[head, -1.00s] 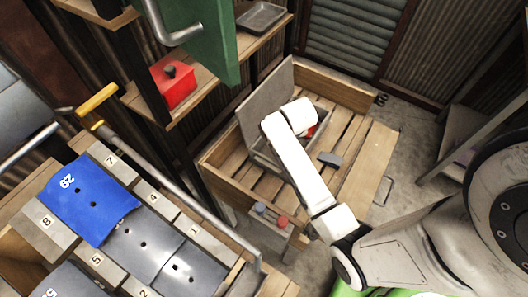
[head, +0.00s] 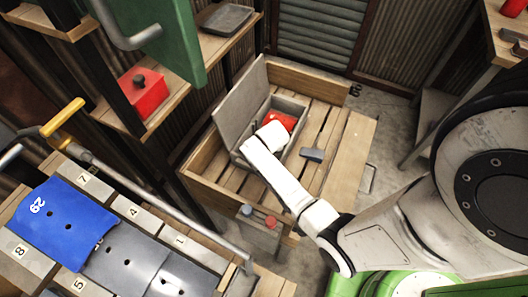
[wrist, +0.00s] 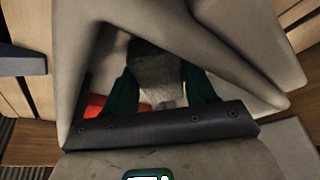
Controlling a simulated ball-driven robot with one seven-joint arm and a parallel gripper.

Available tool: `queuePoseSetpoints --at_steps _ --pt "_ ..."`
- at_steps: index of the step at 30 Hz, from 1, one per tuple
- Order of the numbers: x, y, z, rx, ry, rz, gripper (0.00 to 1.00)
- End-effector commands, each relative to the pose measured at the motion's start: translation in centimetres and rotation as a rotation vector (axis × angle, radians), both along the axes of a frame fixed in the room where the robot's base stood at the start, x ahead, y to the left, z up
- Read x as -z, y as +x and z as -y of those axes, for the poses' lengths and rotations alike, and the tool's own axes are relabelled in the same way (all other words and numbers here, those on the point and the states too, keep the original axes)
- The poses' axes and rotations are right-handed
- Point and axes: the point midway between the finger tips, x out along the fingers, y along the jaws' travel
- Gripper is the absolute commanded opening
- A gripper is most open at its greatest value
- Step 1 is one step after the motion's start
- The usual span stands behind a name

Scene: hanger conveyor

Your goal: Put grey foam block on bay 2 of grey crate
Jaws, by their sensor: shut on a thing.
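The grey crate (head: 290,104) stands with its lid raised on the slatted wooden platform. A red thing (head: 283,120) lies in its far part. My white arm reaches over the crate's near part and hides my gripper and much of the inside in the head view. In the wrist view, my gripper (wrist: 160,92) has dark teal fingers on either side of the grey foam block (wrist: 156,70) and is shut on it. Red (wrist: 95,103) shows beside the left finger. I cannot tell whether the block touches the crate floor, and I see no bay numbers.
A small dark grey-blue piece (head: 312,155) lies on the platform right of the crate. A stand with a red and a grey button (head: 262,232) is in front. Numbered bays with a blue plate (head: 58,214) are at left. A red box (head: 143,95) is on the shelf.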

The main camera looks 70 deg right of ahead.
Motion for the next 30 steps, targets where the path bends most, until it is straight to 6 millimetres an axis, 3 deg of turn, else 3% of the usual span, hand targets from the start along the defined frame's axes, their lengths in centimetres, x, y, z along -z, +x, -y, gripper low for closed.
queuePoseSetpoints --at_steps 5,6,13,23,30 --pt "0.3 0.0 0.0 0.000 0.000 0.000 0.23" --pt "0.2 0.0 0.0 0.000 0.000 0.000 0.58" --pt "0.2 0.0 0.0 0.000 0.000 0.000 0.80" --pt "-0.3 0.0 0.0 0.000 -0.001 0.001 0.81" --pt "-3.5 -0.8 -1.0 -0.001 -0.002 0.002 0.81"
